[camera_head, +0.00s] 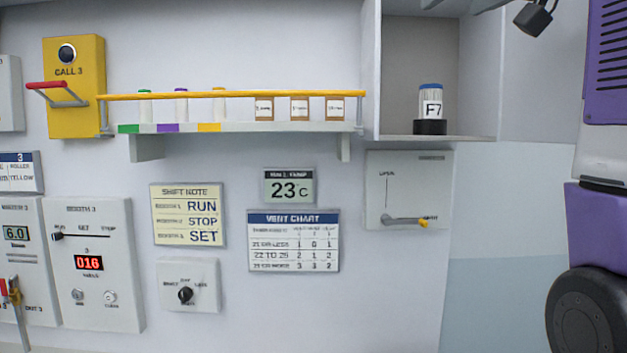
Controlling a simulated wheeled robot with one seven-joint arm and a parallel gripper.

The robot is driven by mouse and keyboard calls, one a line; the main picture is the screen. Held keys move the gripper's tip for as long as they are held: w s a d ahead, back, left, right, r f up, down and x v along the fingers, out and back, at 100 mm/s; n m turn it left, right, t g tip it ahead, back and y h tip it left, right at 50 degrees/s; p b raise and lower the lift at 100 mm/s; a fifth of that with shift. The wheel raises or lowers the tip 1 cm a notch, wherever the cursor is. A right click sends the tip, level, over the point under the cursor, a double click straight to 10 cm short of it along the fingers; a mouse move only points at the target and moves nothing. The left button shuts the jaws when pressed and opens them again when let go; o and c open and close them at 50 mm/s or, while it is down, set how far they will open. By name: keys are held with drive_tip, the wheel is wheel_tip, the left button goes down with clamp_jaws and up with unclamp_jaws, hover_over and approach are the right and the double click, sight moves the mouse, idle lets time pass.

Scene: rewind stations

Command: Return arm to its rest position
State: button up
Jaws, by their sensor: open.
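Parts of my own arm, purple and grey links with a round black joint, show along the right edge of the head view. They stand in front of the wall, to the right of the open cabinet.
A yellow call box (75,90) with a red-tipped lever juts out at the left. A shelf (240,127) with a yellow rail (230,95) holds small vials and boxes. An open cabinet (420,60) holds a blue-capped jar (431,100). A lever panel (408,185) sits below.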

wheel_tip(320, 180, down, 31)
drive_tip(key=w+d+m+t+h, duration=0.2)
drive_tip(key=d+m+t+h, duration=0.1)
drive_tip(key=t, duration=0.1)
drive_tip(key=s+a+f, duration=0.1)
drive_tip(key=s+f, duration=0.5)
drive_tip(key=f, duration=0.4)
drive_tip(key=s+a+f, duration=0.1)
drive_tip(key=s+f, duration=0.5)
drive_tip(key=f, duration=0.3)
drive_tip(key=s+a+f+g, duration=0.1)
drive_tip(key=s+f+g, duration=0.1)
drive_tip(key=s+f, duration=0.5)
drive_tip(key=s+a+f+g, duration=0.1)
drive_tip(key=s+f+g, duration=0.2)
drive_tip(key=s+f, duration=0.5)
drive_tip(key=s+a+f+n+g, duration=0.1)
drive_tip(key=s+f, duration=0.7)
drive_tip(key=s, duration=1.6)
drive_tip(key=shift+g, duration=0.9)
drive_tip(key=shift+c, duration=0.2)
